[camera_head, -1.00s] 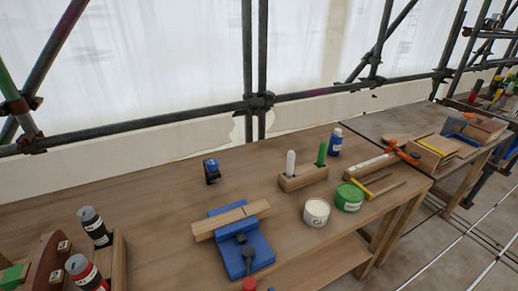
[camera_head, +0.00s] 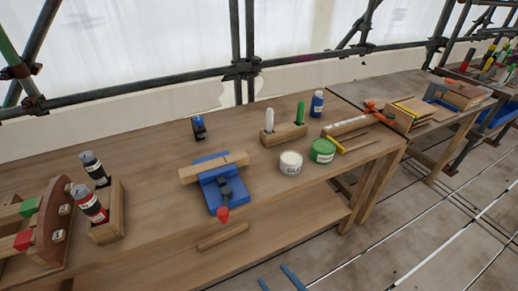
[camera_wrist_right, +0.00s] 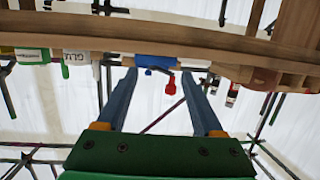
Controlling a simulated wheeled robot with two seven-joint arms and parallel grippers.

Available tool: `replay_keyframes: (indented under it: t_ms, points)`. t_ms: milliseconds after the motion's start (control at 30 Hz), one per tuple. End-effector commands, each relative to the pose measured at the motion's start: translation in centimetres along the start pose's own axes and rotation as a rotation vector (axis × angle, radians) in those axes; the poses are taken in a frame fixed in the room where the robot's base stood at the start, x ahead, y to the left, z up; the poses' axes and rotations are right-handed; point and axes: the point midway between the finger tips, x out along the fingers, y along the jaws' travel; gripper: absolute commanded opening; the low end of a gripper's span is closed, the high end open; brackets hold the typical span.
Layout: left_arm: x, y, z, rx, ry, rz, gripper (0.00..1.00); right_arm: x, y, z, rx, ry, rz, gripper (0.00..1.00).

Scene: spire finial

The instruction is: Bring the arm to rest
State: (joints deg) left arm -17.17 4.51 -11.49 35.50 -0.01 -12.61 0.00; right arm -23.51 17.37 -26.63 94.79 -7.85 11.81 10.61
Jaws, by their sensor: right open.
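My right gripper (camera_head: 278,280) shows as two blue fingertips at the bottom edge of the head view, in front of the bench and apart from it. In the right wrist view my right gripper (camera_wrist_right: 159,75) has its two blue fingers spread, with nothing between them. That view is upside down and shows the bench edge (camera_wrist_right: 200,42) beyond the fingertips. The rest of the right arm is outside the head view. My left gripper shows in neither view.
The wooden bench (camera_head: 140,180) holds a blue vise (camera_head: 213,193) with a wooden strip (camera_head: 208,167) across it, a glue tub (camera_head: 290,164), a green tub (camera_head: 322,151) and a bottle rack (camera_head: 107,225). A wooden piece (camera_head: 222,237) lies below the bench edge. Floor at right is clear.

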Motion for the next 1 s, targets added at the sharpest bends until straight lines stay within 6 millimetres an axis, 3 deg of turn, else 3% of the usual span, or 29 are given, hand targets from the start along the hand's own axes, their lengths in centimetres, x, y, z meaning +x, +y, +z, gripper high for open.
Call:
replay_keyframes:
  t_ms: [167,367,467,500,600,700,767,1000]
  points:
    - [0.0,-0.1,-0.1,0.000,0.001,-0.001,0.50,-0.7,1.8,6.1,0.011,-0.178,0.065,0.69]
    - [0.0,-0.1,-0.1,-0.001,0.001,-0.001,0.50,-4.4,3.9,16.3,0.053,-0.498,0.162,0.69]
    - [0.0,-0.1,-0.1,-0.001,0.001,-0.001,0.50,-8.7,3.9,22.8,0.104,-0.729,0.214,0.69]
    - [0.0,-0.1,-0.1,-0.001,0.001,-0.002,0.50,-11.0,3.5,25.3,0.133,-0.833,0.230,0.69]
    - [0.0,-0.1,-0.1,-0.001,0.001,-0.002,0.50,-16.7,1.6,30.0,0.204,-1.060,0.251,0.69]
    - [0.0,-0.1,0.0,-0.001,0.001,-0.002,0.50,-20.4,-0.2,32.1,0.253,-1.200,0.253,0.69]
    - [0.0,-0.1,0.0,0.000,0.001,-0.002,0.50,-21.6,-0.8,32.6,0.269,-1.241,0.251,0.69]
    - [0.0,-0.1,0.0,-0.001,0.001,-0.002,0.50,-22.1,-1.1,32.9,0.276,-1.260,0.251,0.69]
